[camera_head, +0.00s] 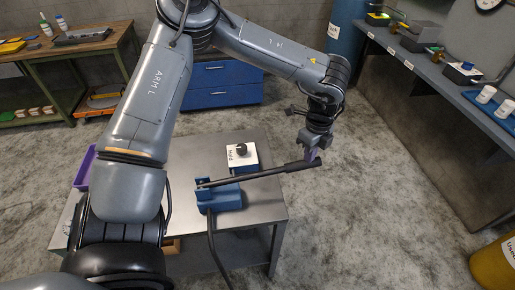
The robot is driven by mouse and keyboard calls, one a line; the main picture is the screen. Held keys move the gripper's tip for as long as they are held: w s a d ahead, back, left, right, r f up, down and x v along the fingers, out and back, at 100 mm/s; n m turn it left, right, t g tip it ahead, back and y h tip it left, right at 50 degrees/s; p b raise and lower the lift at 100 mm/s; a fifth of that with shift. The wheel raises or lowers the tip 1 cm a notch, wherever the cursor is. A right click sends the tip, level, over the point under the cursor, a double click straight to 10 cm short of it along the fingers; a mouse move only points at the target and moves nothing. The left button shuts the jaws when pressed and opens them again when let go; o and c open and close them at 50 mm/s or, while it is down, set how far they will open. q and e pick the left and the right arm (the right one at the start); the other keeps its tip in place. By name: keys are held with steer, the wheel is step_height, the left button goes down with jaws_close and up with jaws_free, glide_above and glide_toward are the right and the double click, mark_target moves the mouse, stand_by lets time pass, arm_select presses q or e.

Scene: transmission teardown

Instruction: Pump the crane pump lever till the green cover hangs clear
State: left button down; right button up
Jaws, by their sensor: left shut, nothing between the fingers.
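The pump lever (262,174) is a long dark bar. It rises slightly from a blue pump body (222,198) on the metal table and reaches out past the table's right edge. My left gripper (313,156) points down at the lever's outer end. No green cover or crane hook can be made out in this view. My right gripper is not in view.
A white-topped blue box with a black knob (242,150) stands behind the lever on the metal table (262,213). A purple tray (85,168) is at its left. A dark hose (212,245) hangs off the front.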

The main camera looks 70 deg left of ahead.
arm_select(q)
steer(key=f, duration=0.4)
steer(key=shift+w+f, duration=0.1)
steer(key=shift+w, duration=0.2)
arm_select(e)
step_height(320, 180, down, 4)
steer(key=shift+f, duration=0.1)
arm_select(q)
steer(key=r+p, duration=0.2)
steer(key=r, duration=0.1)
steer(key=s+r+p, duration=0.1)
steer(key=r+p, duration=0.1)
steer(key=r, duration=0.1)
steer(key=s+r+p, duration=0.1)
steer(key=r+p, duration=0.2)
steer(key=shift+s+r, duration=0.15)
steer(key=shift+s, duration=0.05)
steer(key=s+r+p, duration=0.5)
steer(key=r+p, duration=0.3)
steer(key=r, duration=0.1)
steer(key=shift+a+r, duration=0.35)
steer(key=shift+a, duration=0.1)
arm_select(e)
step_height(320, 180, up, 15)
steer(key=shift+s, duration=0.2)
arm_select(q)
steer(key=shift+w+f, duration=0.1)
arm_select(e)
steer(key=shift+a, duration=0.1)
